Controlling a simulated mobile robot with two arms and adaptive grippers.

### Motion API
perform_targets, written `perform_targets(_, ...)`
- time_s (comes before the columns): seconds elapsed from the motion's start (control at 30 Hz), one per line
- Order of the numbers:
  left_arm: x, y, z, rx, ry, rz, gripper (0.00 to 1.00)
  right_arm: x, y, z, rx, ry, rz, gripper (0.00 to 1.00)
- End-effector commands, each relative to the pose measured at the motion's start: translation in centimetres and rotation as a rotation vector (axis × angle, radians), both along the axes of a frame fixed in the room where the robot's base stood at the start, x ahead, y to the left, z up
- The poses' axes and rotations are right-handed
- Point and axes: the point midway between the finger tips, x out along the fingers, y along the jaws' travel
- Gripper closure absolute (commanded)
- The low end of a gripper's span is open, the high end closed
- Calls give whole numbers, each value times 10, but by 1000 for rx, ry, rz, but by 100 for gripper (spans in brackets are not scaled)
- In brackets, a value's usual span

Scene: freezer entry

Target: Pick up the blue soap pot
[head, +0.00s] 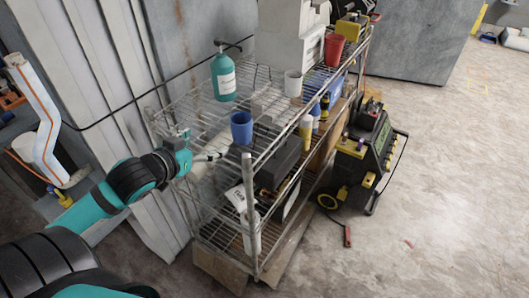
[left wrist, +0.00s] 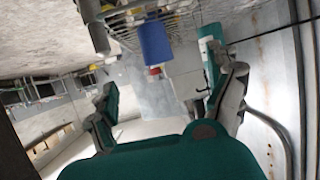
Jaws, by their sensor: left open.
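A plain blue, cup-shaped pot (head: 242,128) stands near the front left corner of the wire rack's top shelf. It also shows in the left wrist view (left wrist: 156,42), upper middle, beyond the fingers. A teal pump bottle (head: 223,76) with a white label stands behind it on the same shelf, and shows right of the pot in the left wrist view (left wrist: 211,50). My left gripper (head: 212,157) is at the rack's left side, left of and a little below the pot in the picture. Its fingers (left wrist: 168,92) are spread apart with nothing between them. My right gripper is not in view.
The wire rack (head: 248,205) has a corner post close to the pot. White boxes (head: 285,45), a grey-white cup (head: 293,83) and a red cup (head: 333,49) share the top shelf. A black and yellow machine (head: 362,150) stands right of the rack. The floor (head: 440,200) at right is mostly clear.

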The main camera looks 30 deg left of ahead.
Motion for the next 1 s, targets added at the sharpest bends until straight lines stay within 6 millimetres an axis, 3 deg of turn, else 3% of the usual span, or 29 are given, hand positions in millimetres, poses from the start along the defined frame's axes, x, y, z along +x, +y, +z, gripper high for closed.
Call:
perform_targets(0.17, 11, -7, 6, 0, -14, -15, 10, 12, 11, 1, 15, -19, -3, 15)
perform_targets(0.4, 53, -5, -10, -2, -15, -13, 10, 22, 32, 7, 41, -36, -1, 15)
perform_targets(0.7, 103, -4, -31, -1, -13, -12, 10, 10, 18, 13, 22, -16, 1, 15)
perform_targets(1.0, 126, -8, -38, -2, -13, -14, 10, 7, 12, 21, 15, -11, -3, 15)
